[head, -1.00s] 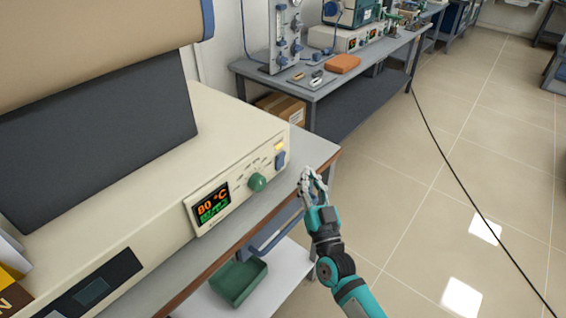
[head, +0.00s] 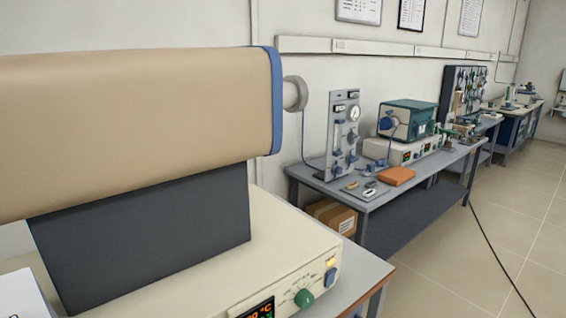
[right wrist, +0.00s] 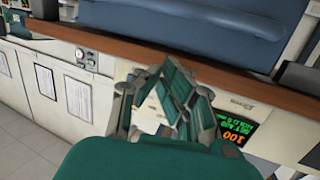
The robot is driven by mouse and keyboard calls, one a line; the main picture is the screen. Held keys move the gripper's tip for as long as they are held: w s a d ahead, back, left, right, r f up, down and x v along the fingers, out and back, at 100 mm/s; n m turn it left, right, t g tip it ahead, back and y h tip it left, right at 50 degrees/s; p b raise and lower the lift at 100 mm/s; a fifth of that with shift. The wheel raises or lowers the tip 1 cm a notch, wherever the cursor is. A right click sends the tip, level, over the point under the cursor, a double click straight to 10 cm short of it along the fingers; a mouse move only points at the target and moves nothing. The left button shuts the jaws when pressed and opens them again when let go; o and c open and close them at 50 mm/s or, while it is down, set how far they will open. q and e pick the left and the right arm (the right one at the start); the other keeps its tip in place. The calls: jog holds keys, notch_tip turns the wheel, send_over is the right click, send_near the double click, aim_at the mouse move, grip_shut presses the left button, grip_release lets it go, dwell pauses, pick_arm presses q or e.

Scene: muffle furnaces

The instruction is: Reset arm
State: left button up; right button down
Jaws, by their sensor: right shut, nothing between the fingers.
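My right gripper (right wrist: 172,88) shows in the right wrist view, its fingers drawn together with nothing between them. A lit display (right wrist: 237,135) on a pale panel lies just beyond and to the right of the fingers there. No arm of mine shows in the head view. A tube furnace with a tan barrel (head: 130,120) stands at the left of the head view. Its cream control base (head: 210,282) carries a green knob (head: 304,298), a blue switch (head: 330,277) and a display (head: 262,310) cut off at the bottom.
A grey bench (head: 375,203) behind holds a gauge panel (head: 343,135), a green-topped instrument (head: 408,118) and an orange block (head: 397,176). A cardboard box (head: 333,216) sits below. Tiled floor (head: 450,270) on the right is open, with a black cable (head: 497,258) across it.

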jog(key=s+d+f+g+h, duration=0.2)
jog(key=s+d+f+g, duration=0.15)
jog(key=s, duration=0.45)
jog(key=s+d+f+m+g+h, duration=0.1)
jog(key=s+d+f+g, duration=0.1)
jog(key=s+g, duration=0.5)
jog(key=s+d+f+g+h, duration=0.2)
jog(key=s+d, duration=0.1)
jog(key=s, duration=0.7)
notch_tip(320, 180, down, 26)
jog(key=s, duration=0.1)
jog(key=s+d+f+g, duration=0.2)
jog(key=s+f, duration=1.4)
jog(key=s, duration=0.1)
jog(key=shift+d+f, duration=0.25)
jog(key=shift+f, duration=0.15)
